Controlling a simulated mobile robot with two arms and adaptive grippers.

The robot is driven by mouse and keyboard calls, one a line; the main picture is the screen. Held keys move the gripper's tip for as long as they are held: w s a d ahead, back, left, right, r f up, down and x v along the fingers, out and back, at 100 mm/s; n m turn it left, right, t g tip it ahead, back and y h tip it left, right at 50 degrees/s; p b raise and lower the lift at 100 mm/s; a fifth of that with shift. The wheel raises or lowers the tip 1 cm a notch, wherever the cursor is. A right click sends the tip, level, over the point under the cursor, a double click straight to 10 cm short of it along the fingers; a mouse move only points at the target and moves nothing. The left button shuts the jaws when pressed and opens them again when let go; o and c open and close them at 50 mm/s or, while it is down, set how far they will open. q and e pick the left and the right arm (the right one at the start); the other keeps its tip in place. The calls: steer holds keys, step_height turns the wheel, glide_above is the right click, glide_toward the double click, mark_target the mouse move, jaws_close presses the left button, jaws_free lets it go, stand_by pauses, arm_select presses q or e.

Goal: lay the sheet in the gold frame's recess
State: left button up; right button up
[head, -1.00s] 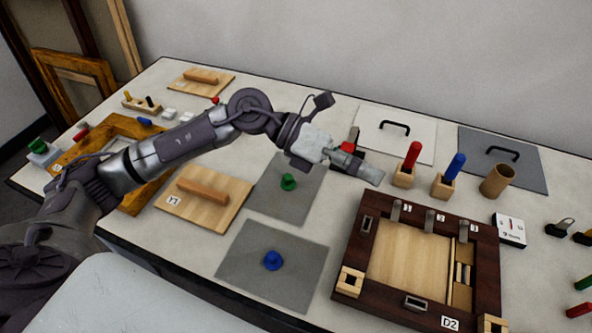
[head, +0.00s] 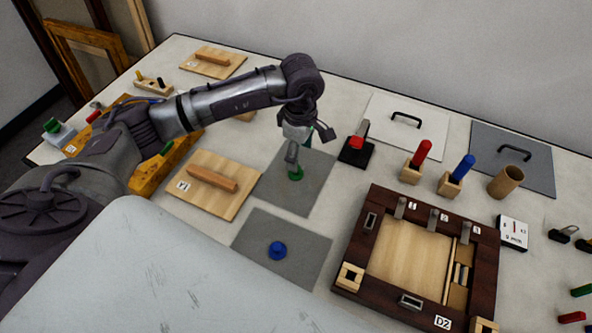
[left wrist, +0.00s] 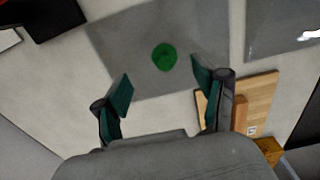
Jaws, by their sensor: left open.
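A grey sheet with a green knob (head: 318,182) lies flat on the table; its knob also shows in the left wrist view (left wrist: 164,57). A second grey sheet with a blue knob (head: 258,232) lies nearer the front. The gold frame (head: 150,181) lies at the left, largely hidden behind my left arm, and its recess is mostly out of sight. My left gripper (head: 293,160) points down over the green knob. In the left wrist view its fingers (left wrist: 163,86) are apart, with the knob beyond them and nothing held. My right gripper is not in view.
A wooden board with a bar handle (head: 223,203) lies between the gold frame and the sheets. A dark wooden frame marked D2 (head: 360,272) is at the right. A black stand with a red top (head: 356,150) and red and blue handled tools (head: 421,152) stand behind.

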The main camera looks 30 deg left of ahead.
arm_select(q)
steer(key=shift+f, duration=0.4)
steer(key=f, duration=0.1)
steer(key=f+p, duration=0.1)
steer(key=f, duration=0.1)
steer(key=f+p, duration=0.1)
steer(key=shift+s+a+f, duration=0.35)
steer(key=shift+f, duration=0.4)
steer(key=shift+w, duration=0.1)
steer(key=shift+c, duration=0.3)
steer(key=c, duration=1.1)
steer(key=shift+s, duration=0.2)
jaws_close()
